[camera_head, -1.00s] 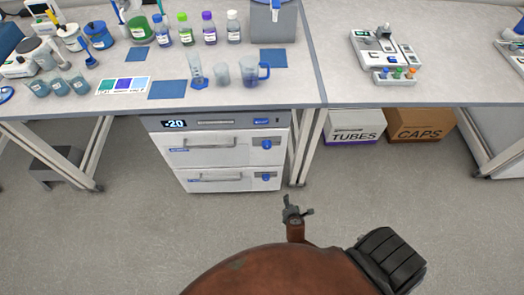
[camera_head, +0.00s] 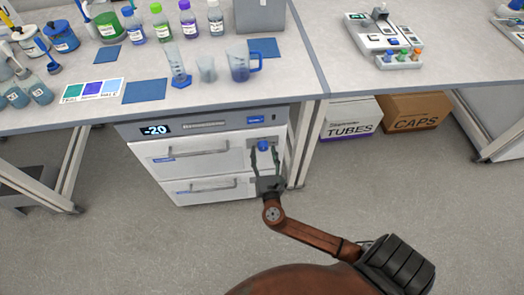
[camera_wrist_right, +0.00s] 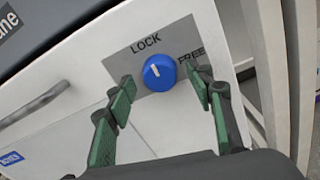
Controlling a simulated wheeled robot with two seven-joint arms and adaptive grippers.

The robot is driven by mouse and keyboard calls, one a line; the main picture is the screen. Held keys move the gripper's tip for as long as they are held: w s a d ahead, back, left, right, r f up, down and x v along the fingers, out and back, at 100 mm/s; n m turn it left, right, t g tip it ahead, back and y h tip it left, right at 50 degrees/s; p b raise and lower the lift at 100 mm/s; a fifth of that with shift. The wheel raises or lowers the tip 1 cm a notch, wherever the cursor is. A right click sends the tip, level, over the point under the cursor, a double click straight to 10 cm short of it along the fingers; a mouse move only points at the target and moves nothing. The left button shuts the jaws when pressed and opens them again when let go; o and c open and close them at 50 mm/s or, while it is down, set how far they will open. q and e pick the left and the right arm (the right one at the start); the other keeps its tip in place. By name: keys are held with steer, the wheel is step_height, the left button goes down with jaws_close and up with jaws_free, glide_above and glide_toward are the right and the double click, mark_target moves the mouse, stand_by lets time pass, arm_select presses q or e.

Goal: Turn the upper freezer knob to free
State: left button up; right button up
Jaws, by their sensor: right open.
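The freezer (camera_head: 212,160) stands under the bench with two drawers and a display reading -20. The upper knob (camera_head: 263,145) is round and blue, at the right of the upper drawer. In the right wrist view the upper knob (camera_wrist_right: 159,72) sits on a grey plate marked LOCK and FREE. Its white mark points up toward LOCK. My right gripper (camera_head: 264,154) is open, its fingers on either side of the knob. In the wrist view the green pads of the right gripper (camera_wrist_right: 163,93) stand apart, with gaps to the knob. The lower knob is hidden behind my gripper. My left gripper is not in view.
The bench edge (camera_head: 160,120) runs just above the freezer. A bench leg (camera_head: 304,145) stands close to its right side. The upper drawer handle (camera_head: 205,152) lies left of the knob. Boxes of tubes (camera_head: 349,118) and caps (camera_head: 413,112) stand further right. The floor in front is clear.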

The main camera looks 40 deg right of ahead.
steer(key=shift+w+d, duration=0.3)
steer(key=shift+w, duration=0.15)
steer(key=c, duration=1.2)
